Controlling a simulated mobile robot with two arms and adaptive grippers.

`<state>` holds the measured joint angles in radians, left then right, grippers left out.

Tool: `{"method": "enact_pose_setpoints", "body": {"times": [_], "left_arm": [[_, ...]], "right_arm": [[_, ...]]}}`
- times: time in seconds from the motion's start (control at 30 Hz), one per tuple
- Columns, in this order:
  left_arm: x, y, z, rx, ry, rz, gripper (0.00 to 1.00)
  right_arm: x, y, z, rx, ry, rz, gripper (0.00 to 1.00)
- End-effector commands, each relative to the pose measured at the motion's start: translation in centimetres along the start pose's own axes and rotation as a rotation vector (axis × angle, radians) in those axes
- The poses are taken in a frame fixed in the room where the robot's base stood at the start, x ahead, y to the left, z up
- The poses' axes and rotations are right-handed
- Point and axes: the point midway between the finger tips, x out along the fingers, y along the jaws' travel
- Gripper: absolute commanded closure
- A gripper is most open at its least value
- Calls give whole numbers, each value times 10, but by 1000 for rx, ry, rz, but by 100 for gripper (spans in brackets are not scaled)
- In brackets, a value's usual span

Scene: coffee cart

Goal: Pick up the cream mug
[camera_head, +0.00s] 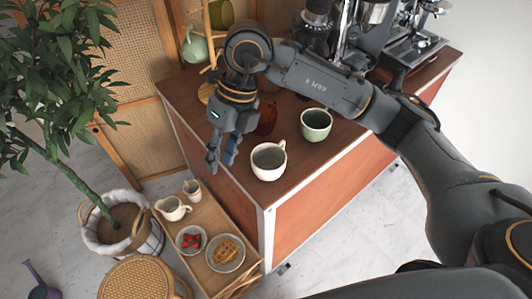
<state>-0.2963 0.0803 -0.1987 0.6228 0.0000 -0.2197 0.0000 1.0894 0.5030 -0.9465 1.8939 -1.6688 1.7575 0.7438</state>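The cream mug (268,164) stands upright and empty near the front corner of the wooden cart top (310,160). Its handle points toward the back right. My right gripper (221,160) comes in from the right over the cart and points down. It is to the left of the cream mug, apart from it, near the cart's left edge. Its fingers are apart with nothing between them. My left gripper is not in view.
A green mug (316,125) stands behind the cream mug. A reddish-brown object (267,118) is partly hidden by my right gripper. A mug tree holds a pale green mug (194,49). Coffee machines stand behind. A low tray (200,215) with pitchers and food bowls is left below.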

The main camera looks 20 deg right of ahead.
Motion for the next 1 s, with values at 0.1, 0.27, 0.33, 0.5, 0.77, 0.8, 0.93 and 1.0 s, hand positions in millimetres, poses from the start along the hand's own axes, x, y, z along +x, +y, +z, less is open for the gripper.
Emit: {"method": "enact_pose_setpoints", "body": {"times": [0.1, 0.27, 0.33, 0.5, 0.77, 0.8, 0.93, 1.0], "left_arm": [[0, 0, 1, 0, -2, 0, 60], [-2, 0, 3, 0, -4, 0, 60], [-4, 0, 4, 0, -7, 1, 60], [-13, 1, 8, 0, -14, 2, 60], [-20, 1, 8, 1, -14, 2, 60], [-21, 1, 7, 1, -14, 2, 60], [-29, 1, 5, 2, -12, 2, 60], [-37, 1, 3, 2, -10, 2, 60]], "right_arm": [[-24, -47, -2, 70, 32, -221, 69], [-37, -73, -7, 123, 54, -343, 69], [-31, -78, -9, 128, 59, -353, 69], [1, -88, -12, 127, 61, -350, 69], [36, -100, -14, 124, 57, -349, 69], [38, -101, -14, 123, 57, -349, 69], [46, -104, -17, 124, 59, -348, 69], [54, -106, -20, 125, 61, -348, 69]]}}
